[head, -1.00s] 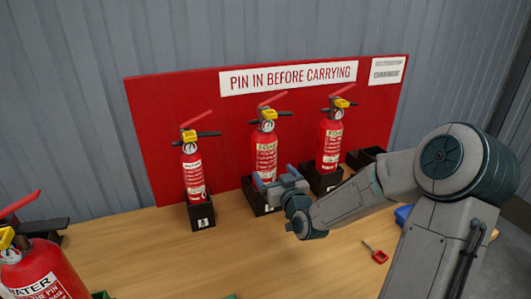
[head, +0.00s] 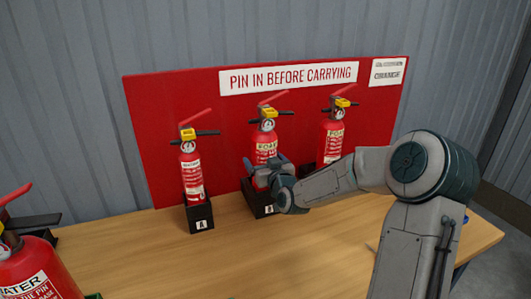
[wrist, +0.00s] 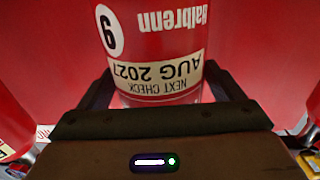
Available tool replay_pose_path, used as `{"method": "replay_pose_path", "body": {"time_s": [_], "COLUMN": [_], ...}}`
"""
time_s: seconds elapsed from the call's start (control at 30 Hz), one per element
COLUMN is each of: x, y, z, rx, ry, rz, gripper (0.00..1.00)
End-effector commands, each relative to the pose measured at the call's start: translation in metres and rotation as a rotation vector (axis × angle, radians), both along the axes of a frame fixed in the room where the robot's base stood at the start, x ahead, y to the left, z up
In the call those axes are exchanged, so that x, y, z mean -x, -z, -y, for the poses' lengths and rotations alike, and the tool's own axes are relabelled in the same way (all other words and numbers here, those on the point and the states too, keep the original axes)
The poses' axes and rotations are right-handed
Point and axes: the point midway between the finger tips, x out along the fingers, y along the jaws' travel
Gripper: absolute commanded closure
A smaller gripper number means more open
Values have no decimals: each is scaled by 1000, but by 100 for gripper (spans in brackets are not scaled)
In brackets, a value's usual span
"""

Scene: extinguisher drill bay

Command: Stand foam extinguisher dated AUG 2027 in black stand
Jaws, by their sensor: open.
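The middle red extinguisher (head: 264,140), with a cream FOAM band, stands upright in a black holder marked B (head: 259,210). A right-hand extinguisher (head: 330,137) with a similar cream band stands partly behind my arm. An empty black stand is not visible now.
Another extinguisher (head: 190,170) stands in holder A (head: 200,217). A large WATER extinguisher (head: 35,272) is at the near left. A red board (head: 155,110) backs the row. The wooden table (head: 170,260) is clear in front. A sign (head: 387,72) reads ORANGE.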

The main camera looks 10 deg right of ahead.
Motion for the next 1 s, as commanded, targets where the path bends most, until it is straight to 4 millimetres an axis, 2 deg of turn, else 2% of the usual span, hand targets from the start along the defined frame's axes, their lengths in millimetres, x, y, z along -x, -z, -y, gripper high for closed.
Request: {"method": "replay_pose_path", "body": {"time_s": [0.03,0.2,0.27,0.57,1.0], "x": [0,0,-1,-1,-1], "y": [0,0,-6,-11,-28], "z": [0,0,-1,-1,-1], "rx": [0,0,0,1,1], "ry": [0,0,0,0,0], "rz": [0,0,13,14,15], "gripper": [13,60,73,73,73]}}
